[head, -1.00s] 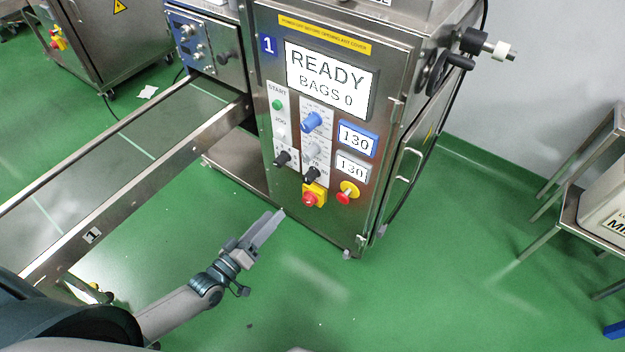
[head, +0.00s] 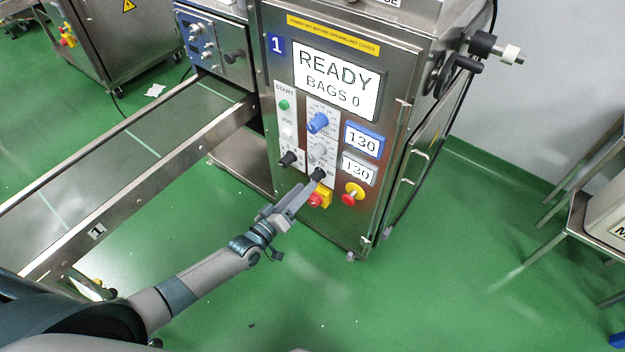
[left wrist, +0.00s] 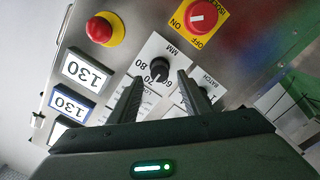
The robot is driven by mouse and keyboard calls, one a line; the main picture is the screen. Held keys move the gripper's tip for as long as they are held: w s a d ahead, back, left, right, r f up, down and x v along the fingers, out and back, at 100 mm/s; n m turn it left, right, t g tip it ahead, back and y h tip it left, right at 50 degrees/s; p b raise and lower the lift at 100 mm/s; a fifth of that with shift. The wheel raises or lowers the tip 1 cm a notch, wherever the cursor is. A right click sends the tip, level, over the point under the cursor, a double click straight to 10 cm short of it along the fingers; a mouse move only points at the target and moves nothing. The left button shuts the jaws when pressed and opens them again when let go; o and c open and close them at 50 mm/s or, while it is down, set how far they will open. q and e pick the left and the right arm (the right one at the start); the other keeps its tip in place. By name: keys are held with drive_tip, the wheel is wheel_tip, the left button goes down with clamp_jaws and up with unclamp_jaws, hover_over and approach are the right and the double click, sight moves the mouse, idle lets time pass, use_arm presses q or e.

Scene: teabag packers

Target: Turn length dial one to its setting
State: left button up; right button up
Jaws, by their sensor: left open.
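A black dial (head: 319,174) sits low on the front panel of machine one. In the left wrist view the black dial (left wrist: 160,68) has a scale marked MM with 60, 70 and 80 readable. The word length is not readable; I take this as length dial one. My left gripper (head: 311,186) is at the panel just below and left of it. In the left wrist view the open fingers (left wrist: 160,80) point at the dial, which shows in the gap between their tips. I cannot tell whether they touch it. The dial's pointer is unclear. My right gripper is not seen.
A red and yellow isolator switch (left wrist: 202,17) and a red stop button (left wrist: 100,29) are close by. Blue (head: 317,122) and grey (head: 320,151) dials sit above, another black dial (head: 289,158) to the left. The screen (head: 337,82) reads READY, BAGS 0. A conveyor (head: 150,130) runs at left.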

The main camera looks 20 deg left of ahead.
sight(316, 177)
use_arm(q)
drive_tip(key=shift+x, duration=2.55)
drive_tip(key=c, duration=1.1)
drive_tip(key=shift+o, duration=0.2)
